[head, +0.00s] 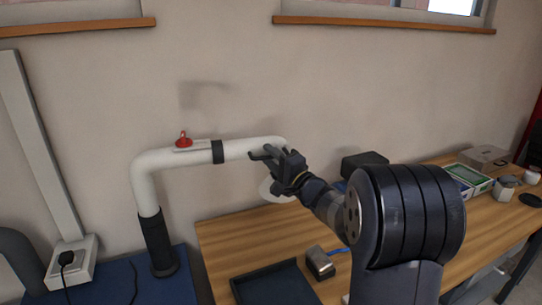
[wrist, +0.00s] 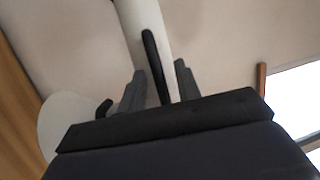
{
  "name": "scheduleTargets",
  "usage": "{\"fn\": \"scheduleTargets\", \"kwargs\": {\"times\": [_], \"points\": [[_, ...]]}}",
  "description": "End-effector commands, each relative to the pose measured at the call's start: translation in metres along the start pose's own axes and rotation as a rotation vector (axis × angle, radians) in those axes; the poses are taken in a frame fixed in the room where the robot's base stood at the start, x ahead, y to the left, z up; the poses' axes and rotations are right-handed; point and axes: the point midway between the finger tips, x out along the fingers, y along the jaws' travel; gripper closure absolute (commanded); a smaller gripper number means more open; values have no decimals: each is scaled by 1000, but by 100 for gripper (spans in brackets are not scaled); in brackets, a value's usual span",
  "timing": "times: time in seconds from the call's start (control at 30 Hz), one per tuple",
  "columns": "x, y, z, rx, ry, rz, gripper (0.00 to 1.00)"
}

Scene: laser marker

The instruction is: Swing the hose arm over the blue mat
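The white hose arm (head: 244,148) rises from a black base on the left, bends, and runs right along the wall to a downturned end. A pale hood (head: 272,190) hangs there, partly hidden by my gripper. My gripper (head: 268,156) is at that end, in front of the pipe. In the wrist view its fingers (wrist: 162,88) stand apart, either side of a thin dark bar (wrist: 154,62) on the white pipe, with gaps showing; contact is not clear.
A red valve handle (head: 184,139) sits on the pipe. The wooden table (head: 225,240) holds a dark tray (head: 262,290), a small metallic block (head: 320,262), a black box (head: 364,162) and boxes at right. A blue bench (head: 115,285) with a power socket stands left.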

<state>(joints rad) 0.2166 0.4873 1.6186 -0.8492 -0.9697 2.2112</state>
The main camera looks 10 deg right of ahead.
Motion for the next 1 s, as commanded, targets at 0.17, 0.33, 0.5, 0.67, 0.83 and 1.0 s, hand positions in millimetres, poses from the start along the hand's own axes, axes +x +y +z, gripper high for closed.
{"fn": "scheduleTargets", "kwargs": {"times": [0.17, 0.33, 0.5, 0.67, 0.83, 1.0], "points": [[3, 0, 0, 0, 0, 0, 68], [2, 0, 0, 0, 0, 0, 71], [2, 0, 0, 0, 0, 0, 85], [2, 0, 0, 0, 0, 0, 98], [2, 0, 0, 0, 1, 0, 100], [2, 1, 0, 0, 1, 1, 100]]}}
